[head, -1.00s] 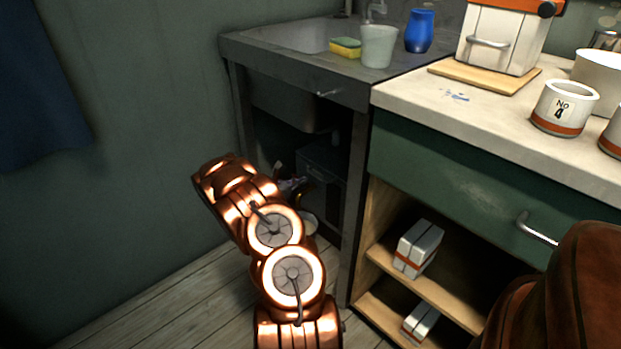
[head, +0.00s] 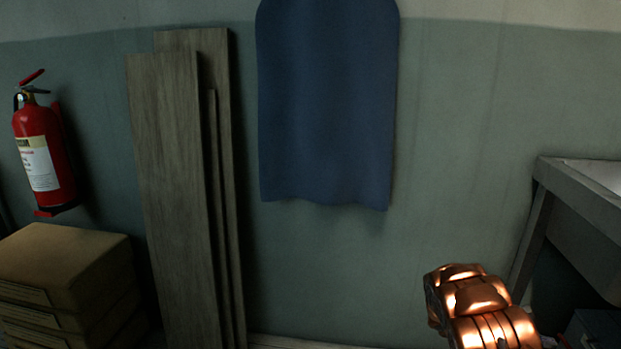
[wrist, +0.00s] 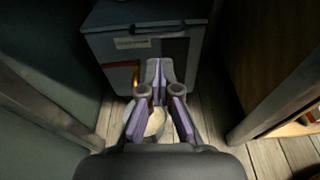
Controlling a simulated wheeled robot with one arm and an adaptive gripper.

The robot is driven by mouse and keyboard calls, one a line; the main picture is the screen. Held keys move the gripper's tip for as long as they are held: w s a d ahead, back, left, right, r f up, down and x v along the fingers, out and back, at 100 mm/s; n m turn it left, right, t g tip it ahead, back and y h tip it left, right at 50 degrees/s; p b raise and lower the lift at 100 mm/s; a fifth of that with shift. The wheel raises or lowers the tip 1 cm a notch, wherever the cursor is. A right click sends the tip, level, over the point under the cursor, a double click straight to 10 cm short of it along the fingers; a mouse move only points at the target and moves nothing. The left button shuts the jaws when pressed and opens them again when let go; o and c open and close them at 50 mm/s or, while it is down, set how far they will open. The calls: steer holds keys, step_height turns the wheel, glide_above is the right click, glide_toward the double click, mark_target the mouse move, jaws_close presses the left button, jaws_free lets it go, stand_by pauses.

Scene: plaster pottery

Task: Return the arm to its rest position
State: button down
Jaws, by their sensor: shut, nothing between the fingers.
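My gripper (wrist: 157,72) shows in the wrist view, with dark fingers and purple pads. The fingers meet at their tips and hold nothing. A pale rounded thing (wrist: 155,122) shows through the gap between the finger links, below them; I cannot tell what it is. In the head view only part of my copper arm shows at the lower right, and the gripper itself is out of that view.
In the wrist view a grey box (wrist: 150,45) stands just ahead of the fingertips, with posts at both sides. In the head view are a sink unit (head: 585,195), blue apron (head: 328,110), leaning boards (head: 170,190), stacked boxes (head: 65,265) and a fire extinguisher (head: 45,150).

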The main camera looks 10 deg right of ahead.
steer(key=s+a+r+m+g+y+p, duration=0.1)
steer(key=s+a+r+m+y+p, duration=0.15)
steer(key=a+r+p, duration=0.6)
steer(key=s+a+r+m+y+p, duration=0.1)
steer(key=s+a+r+m, duration=0.25)
steer(key=r, duration=0.95)
steer(key=s+a+r+m+g+y+p, duration=0.1)
steer(key=s+a+r+m+p, duration=0.3)
steer(key=r, duration=0.7)
steer(key=s+a+r+m+t+y+p, duration=0.1)
steer(key=a+r+p, duration=0.5)
steer(key=a, duration=0.7)
steer(key=s+a+r+m+t+y+p, duration=0.1)
steer(key=s+a+r+t+y+p, duration=0.2)
steer(key=a, duration=1)
steer(key=s+a+r+m+t+y+p, duration=0.1)
steer(key=s+a+r+y+p, duration=0.5)
steer(key=a+r+p, duration=0.5)
steer(key=shift+s+a+r+m+t, duration=0.3)
steer(key=shift+s+a+t, duration=0.1)
steer(key=shift+s+a, duration=0.6)
